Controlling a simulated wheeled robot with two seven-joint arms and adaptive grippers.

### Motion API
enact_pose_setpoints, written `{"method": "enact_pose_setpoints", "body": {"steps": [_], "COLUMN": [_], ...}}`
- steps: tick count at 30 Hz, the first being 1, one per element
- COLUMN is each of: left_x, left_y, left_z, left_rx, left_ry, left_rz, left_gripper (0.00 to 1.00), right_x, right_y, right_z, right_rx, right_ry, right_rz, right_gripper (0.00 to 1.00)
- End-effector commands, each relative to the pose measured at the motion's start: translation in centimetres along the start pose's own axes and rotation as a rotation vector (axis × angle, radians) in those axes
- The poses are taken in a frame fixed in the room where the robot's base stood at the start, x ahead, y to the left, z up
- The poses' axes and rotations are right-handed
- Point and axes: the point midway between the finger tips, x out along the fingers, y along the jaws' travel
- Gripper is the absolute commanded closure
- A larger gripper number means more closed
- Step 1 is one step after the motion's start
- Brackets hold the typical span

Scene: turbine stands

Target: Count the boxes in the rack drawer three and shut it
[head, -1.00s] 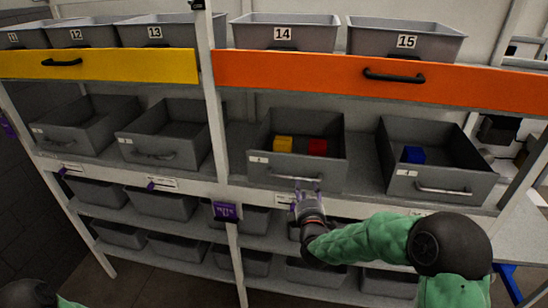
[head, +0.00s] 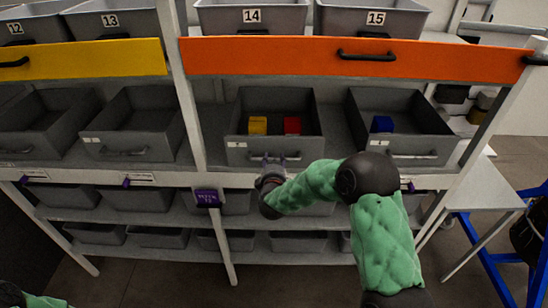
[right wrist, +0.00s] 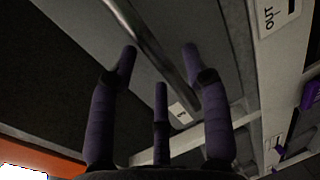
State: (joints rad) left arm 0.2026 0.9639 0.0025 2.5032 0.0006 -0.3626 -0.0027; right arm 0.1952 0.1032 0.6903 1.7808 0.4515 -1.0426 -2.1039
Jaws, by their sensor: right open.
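The open grey drawer (head: 240,152) in the middle of the rack holds a yellow box (head: 257,125) and a red box (head: 292,125). My right gripper (head: 274,163) is at the handle on this drawer's front. In the right wrist view the purple fingers (right wrist: 160,70) are spread open with the metal handle bar (right wrist: 150,45) crossing between them. The fingers are not closed on the bar. My left gripper is out of view; only a bit of my left arm shows at the lower left.
A neighbouring open drawer (head: 405,158) on the right holds a blue box (head: 382,124). Two open drawers on the left look empty. An orange beam (head: 260,57) runs above, a rack post (head: 183,90) stands left, and a table (head: 480,190) is at right.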

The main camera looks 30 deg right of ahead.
Motion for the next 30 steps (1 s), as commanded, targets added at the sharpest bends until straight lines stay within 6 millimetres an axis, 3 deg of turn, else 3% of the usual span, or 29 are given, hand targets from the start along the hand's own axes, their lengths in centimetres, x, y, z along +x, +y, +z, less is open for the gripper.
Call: {"method": "enact_pose_setpoints", "body": {"steps": [6,17,22,30], "left_x": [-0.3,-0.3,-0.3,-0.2], "left_y": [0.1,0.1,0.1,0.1], "left_z": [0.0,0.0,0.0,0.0], "left_rx": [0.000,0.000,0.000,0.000], "left_ry": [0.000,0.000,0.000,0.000], "left_rz": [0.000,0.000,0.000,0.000], "left_gripper": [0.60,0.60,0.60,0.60], "right_x": [2.0,2.4,2.3,2.9], "right_y": [0.0,0.0,0.0,0.1], "right_z": [0.0,0.0,0.0,0.0], "right_rx": [0.000,0.000,0.000,0.000], "right_ry": [0.001,0.001,0.001,0.001], "right_rz": [0.000,0.000,0.000,0.001], "right_gripper": [0.52,0.52,1.00,1.00]}}
